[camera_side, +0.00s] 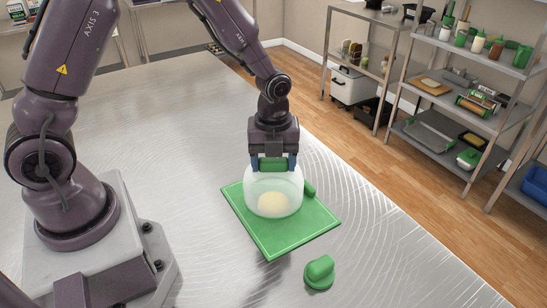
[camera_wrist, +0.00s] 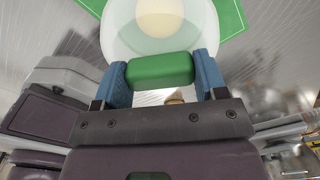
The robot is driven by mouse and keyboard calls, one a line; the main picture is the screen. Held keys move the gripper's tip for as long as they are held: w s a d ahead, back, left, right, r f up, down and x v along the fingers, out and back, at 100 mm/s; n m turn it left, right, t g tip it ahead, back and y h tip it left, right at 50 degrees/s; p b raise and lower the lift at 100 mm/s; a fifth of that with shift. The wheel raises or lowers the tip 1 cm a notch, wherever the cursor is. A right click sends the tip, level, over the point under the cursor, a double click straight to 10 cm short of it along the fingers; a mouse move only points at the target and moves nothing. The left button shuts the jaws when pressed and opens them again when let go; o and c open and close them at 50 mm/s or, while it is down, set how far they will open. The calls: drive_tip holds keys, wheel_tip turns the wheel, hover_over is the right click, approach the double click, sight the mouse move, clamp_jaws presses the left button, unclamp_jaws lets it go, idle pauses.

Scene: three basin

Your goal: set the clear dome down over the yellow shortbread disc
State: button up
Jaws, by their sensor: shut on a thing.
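The clear dome (camera_side: 258,198) has a green block handle (camera_side: 272,164). My gripper (camera_side: 273,165) is shut on this handle, one blue finger on each side. The dome is upright, over a green mat (camera_side: 276,242). The pale yellow shortbread disc (camera_side: 271,203) shows through the dome wall in the side view. In the wrist view the disc (camera_wrist: 160,16) shows through the dome (camera_wrist: 118,35), beyond the green handle (camera_wrist: 160,69). I cannot tell whether the dome's rim touches the mat or hangs slightly above it.
A green piece (camera_side: 309,190) lies by the mat's right edge, partly behind the dome. Another green knobbed object (camera_side: 319,272) sits on the metal table (camera_side: 180,130) in front of the mat. The table to the left is clear. Shelves (camera_side: 440,90) stand beyond the table.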

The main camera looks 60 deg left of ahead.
drive_tip(key=shift+f, duration=0.15)
drive_tip(key=shift+f, duration=0.9)
drive_tip(key=shift+f, duration=0.45)
idle(0.3)
drive_tip(key=o, duration=1)
drive_tip(key=shift+r, duration=1.5)
